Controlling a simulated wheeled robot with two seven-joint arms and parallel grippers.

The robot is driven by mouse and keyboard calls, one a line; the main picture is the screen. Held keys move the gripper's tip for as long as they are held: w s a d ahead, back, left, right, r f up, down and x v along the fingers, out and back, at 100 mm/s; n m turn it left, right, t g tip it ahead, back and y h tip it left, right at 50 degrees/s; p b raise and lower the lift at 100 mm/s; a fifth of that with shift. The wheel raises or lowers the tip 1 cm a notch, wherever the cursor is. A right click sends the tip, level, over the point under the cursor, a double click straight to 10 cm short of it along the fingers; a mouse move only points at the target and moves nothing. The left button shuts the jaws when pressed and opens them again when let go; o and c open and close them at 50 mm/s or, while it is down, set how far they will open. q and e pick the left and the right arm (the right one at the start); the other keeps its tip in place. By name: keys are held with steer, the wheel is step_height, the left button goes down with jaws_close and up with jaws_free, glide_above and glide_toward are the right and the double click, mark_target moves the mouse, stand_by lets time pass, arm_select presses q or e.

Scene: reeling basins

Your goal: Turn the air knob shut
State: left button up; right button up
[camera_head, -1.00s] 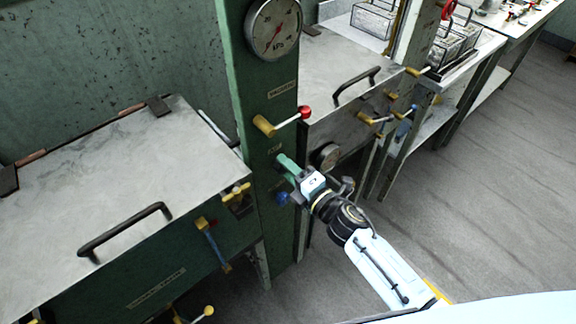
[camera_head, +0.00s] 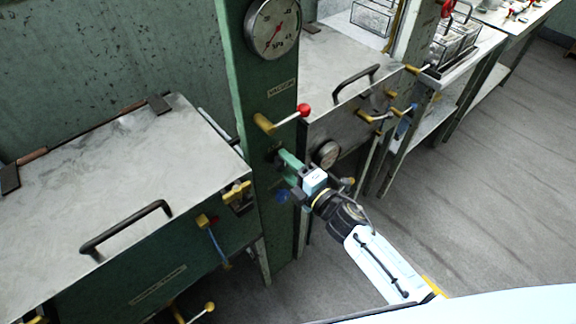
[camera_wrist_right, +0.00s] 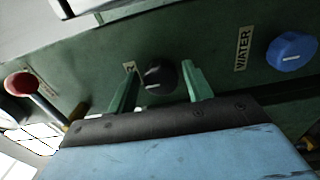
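The air knob (camera_wrist_right: 160,75) is a round black knob with a pale mark, on the green post (camera_head: 252,100). In the right wrist view it sits between the two green fingers of my right gripper (camera_wrist_right: 162,88). The fingers stand apart on either side of it, with a gap visible. A small label beside it is mostly hidden by a finger. In the head view my right gripper (camera_head: 286,167) is at the post's face, and the air knob is hidden there. My left gripper is not in view.
A blue knob (camera_wrist_right: 291,52) with a WATER label is to the right in the wrist view. A red-ended lever (camera_head: 303,111) sticks out above my gripper, under a pressure gauge (camera_head: 273,27). Lidded metal basins (camera_head: 120,180) flank the post. Floor at right is clear.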

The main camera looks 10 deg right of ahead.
steer(key=shift+o, duration=0.6)
steer(key=shift+s+d, duration=0.15)
steer(key=shift+s, duration=0.15)
steer(key=v, duration=1.2)
steer(key=shift+s+d, duration=0.25)
steer(key=shift+s, duration=0.05)
